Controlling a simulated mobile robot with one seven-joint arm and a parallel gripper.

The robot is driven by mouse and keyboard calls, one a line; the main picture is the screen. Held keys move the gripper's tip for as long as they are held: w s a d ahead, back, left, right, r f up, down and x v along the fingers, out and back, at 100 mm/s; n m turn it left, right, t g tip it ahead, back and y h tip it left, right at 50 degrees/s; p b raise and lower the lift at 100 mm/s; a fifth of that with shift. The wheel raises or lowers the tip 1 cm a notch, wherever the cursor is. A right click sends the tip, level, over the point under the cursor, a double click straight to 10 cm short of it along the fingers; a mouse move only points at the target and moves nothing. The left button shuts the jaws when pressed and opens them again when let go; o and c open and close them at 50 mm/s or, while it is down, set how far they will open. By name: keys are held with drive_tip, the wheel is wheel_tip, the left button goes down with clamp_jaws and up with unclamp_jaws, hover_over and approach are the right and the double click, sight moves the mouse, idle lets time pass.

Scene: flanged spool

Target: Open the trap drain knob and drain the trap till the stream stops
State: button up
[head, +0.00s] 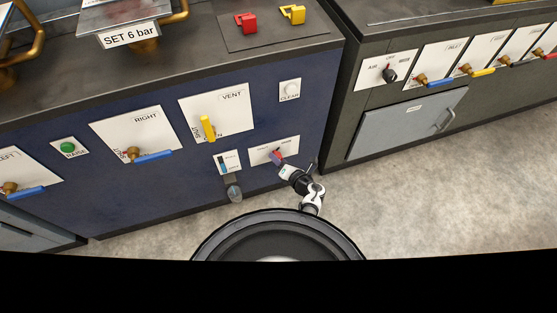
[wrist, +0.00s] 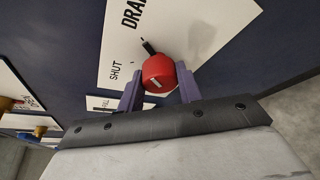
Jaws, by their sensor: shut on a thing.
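The red drain knob (wrist: 158,70) sits on a white plate (wrist: 185,25) lettered "DRAI…" and "SHUT". A dark pointer sticks out from the knob toward the lettering; I cannot tell which setting it marks. My gripper (wrist: 159,88) has its two purple fingers on either side of the knob, shut on it. In the head view my gripper (head: 279,161) reaches the small drain plate (head: 262,151) low on the blue cabinet, partly covering the knob. A grey cup-like part (head: 233,189) hangs under a small level-gauge plate (head: 236,158) to the left. I see no stream there.
On the blue cabinet are a yellow vent lever (head: 207,127), a blue right lever (head: 152,156), a green button (head: 68,148) and a clear button (head: 290,88). A dark cabinet with a grey door (head: 405,124) stands to the right. The floor (head: 430,210) in front is clear.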

drive_tip(key=shift+w, duration=0.1)
drive_tip(key=o, duration=1)
drive_tip(key=v, duration=1.4)
drive_tip(key=shift+a, duration=0.15)
